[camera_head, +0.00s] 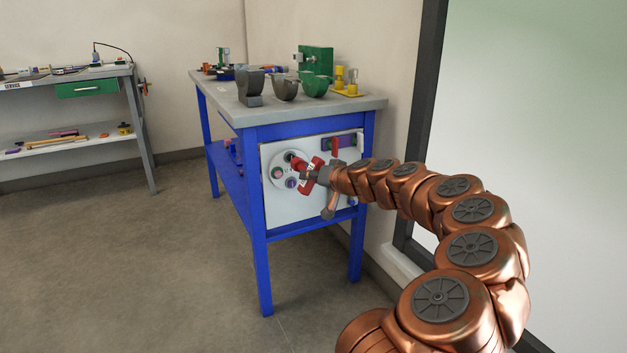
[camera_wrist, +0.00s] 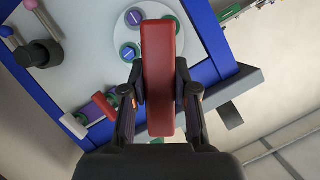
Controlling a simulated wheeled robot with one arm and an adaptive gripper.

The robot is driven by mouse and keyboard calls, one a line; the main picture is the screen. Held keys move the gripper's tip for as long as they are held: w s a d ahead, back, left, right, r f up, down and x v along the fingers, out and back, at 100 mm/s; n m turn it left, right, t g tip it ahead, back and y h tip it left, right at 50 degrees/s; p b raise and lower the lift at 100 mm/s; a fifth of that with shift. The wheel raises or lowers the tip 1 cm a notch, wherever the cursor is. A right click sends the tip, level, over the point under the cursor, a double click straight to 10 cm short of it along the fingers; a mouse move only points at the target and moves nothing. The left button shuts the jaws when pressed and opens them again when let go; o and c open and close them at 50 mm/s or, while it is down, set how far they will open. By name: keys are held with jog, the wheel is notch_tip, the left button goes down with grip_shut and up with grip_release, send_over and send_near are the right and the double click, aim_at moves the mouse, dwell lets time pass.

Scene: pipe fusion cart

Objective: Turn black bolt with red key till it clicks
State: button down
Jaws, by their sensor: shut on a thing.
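The red key (camera_head: 300,165) is held by my gripper (camera_head: 312,174) in front of the cart's white panel. In the wrist view the key (camera_wrist: 158,70) is a long red bar lying between the two fingers of my gripper (camera_wrist: 160,92), which are shut on it. The key's far end is at the round white plate (camera_wrist: 202,48) with several ringed round fittings.
The panel is on a blue-framed cart (camera_head: 262,262) with a grey top carrying grey and green clamp parts. Another red handle (camera_head: 334,147) is at the panel's upper right. A second bench (camera_head: 142,130) stands at the left. The floor in front is clear.

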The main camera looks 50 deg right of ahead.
aim_at(304, 167)
jog(key=shift+w+d, duration=0.25)
jog(key=shift+w, duration=0.45)
jog(key=shift+w+d, duration=0.25)
jog(key=shift+w, duration=0.45)
jog(key=shift+w+d, duration=0.25)
jog(key=shift+w, duration=0.45)
jog(key=shift+w+d+b, duration=0.1)
jog(key=shift+w+b, duration=0.25)
jog(key=shift+b, duration=0.15)
jog(key=shift+m+t+y, duration=0.4)
jog(key=shift+m+y, duration=0.2)
jog(key=shift+m, duration=0.4)
jog(key=shift+f+m+y+b, duration=0.1)
jog(key=shift+m+y+b, duration=0.2)
jog(key=shift+m+b, duration=0.35)
jog(key=shift+m+t+b, duration=0.45)
jog(key=shift+t+b, duration=0.05)
jog(key=shift+b, duration=0.2)
